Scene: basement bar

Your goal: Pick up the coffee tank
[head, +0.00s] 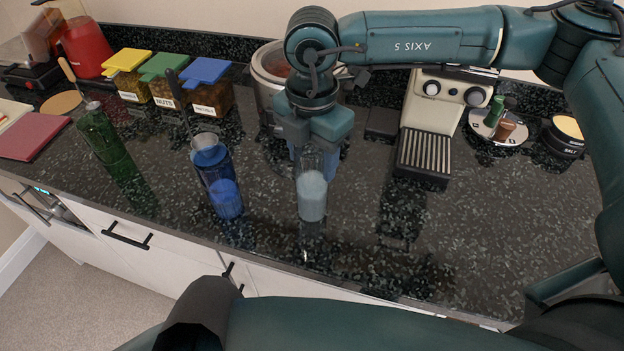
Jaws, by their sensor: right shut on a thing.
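My right gripper (318,158) reaches down from above at the middle of the counter. It is shut on a clear vessel with pale grey contents (312,196), which is upright or nearly so. The gripper hides the vessel's upper part, and I cannot tell whether its base touches the counter. No label on it can be read, so I cannot tell if it is the coffee tank. A white coffee machine (436,103) with a ribbed drip tray (423,153) stands to the right. My left gripper is not in view.
A blue bottle (218,180) and a green bottle (104,140) stand left on the dark speckled counter (400,240). Behind are lidded jars (208,95), a metal pot (268,75) and a red appliance (86,45). A salt tin (563,137) is far right. The front right counter is clear.

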